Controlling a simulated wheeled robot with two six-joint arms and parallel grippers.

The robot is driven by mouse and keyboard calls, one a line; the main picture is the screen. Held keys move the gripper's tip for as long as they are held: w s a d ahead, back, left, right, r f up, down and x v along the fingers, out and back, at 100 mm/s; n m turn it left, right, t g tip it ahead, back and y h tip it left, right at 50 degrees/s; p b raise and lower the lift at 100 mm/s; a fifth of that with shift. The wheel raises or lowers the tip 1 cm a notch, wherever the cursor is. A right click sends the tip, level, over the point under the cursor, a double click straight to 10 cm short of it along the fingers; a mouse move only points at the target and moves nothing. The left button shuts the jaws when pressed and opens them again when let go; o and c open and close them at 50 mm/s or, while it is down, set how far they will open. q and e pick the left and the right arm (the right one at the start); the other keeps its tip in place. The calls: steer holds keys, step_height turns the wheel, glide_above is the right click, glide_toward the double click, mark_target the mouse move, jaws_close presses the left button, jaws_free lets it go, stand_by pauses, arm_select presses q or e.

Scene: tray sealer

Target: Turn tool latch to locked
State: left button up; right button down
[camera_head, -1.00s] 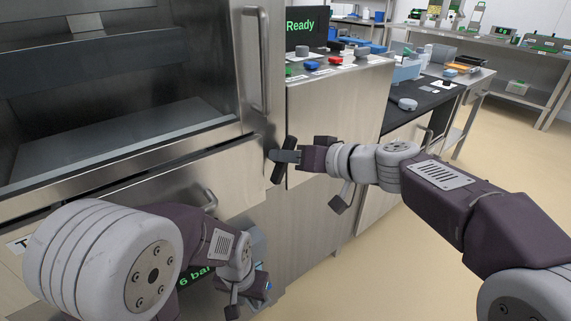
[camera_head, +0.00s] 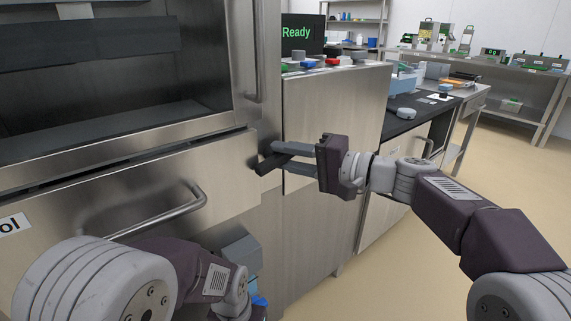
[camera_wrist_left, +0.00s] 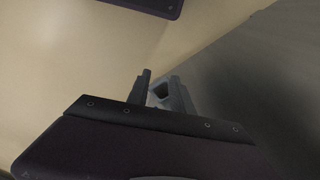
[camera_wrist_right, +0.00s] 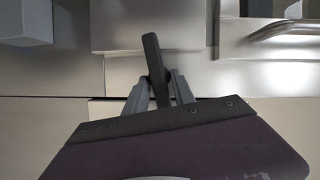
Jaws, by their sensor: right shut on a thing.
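The tool latch (camera_head: 268,164) is a dark bar at the right end of the steel drawer front, below the machine's chamber. It lies slanted, nearer flat than upright. My right gripper (camera_head: 284,160) is shut on it, coming in from the right. In the right wrist view the dark latch bar (camera_wrist_right: 152,52) stands almost upright and leans slightly left at the top, with the fingers (camera_wrist_right: 160,90) on either side of its lower part. In the left wrist view my left gripper (camera_wrist_left: 157,90) points at blank floor and a grey panel; its fingertips are close together, and their opening is unclear.
The drawer's bar handle (camera_head: 165,212) sticks out left of the latch. The chamber's vertical door handle (camera_head: 254,60) stands above it. Open floor lies at the lower right.

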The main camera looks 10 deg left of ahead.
steer(key=shift+f+m+y+b, duration=0.25)
steer(key=shift+m+y+b, duration=0.25)
steer(key=shift+m, duration=0.5)
steer(key=c, duration=1.3)
jaws_free()
steer(key=shift+r, duration=0.1)
steer(key=p+v, duration=0.2)
steer(key=v, duration=0.7)
steer(key=shift+p, duration=0.35)
